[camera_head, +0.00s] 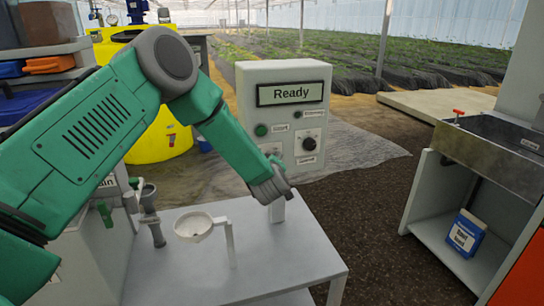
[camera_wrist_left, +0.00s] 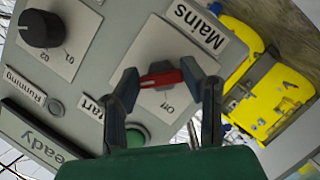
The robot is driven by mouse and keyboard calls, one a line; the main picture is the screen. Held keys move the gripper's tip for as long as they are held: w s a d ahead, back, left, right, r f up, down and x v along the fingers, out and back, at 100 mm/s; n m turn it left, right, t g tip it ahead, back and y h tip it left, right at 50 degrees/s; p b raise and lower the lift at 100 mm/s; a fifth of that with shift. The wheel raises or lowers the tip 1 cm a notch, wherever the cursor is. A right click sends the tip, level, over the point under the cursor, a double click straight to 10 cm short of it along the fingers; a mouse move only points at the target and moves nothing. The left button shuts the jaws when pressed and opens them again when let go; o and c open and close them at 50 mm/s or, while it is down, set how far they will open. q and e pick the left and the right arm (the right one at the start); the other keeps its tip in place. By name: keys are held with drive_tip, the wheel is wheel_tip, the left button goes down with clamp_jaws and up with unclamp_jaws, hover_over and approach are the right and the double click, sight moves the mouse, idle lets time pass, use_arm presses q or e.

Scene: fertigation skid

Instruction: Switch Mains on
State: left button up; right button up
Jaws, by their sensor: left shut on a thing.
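The Mains switch has a red handle (camera_wrist_left: 162,79) on a white plate, seen in the wrist view under a "Mains" label (camera_wrist_left: 198,28). An "Off" mark (camera_wrist_left: 167,108) shows on the plate close to the handle. My left gripper (camera_wrist_left: 160,80) is shut on the red handle, one finger at each end. In the head view the left gripper (camera_head: 271,187) reaches to the lower left of the grey control box (camera_head: 290,72); its arm hides the red handle there. The box's display (camera_head: 290,93) reads "Ready". My right gripper is not in view.
A green Start button (camera_head: 261,130) and a black knob (camera_head: 310,143) are on the same panel. A grey table (camera_head: 250,265) carries a white cup on a stand (camera_head: 195,227). A metal sink bench (camera_head: 490,140) stands at the right. A yellow tank (camera_head: 160,140) is behind my arm.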

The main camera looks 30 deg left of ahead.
use_arm(q)
drive_tip(key=shift+a, duration=0.15)
idle(0.5)
drive_tip(key=o, duration=1.1)
drive_tip(key=shift+o, duration=0.2)
drive_tip(key=shift+w+a, duration=0.1)
drive_tip(key=v, duration=1.2)
drive_tip(key=shift+f, duration=0.15)
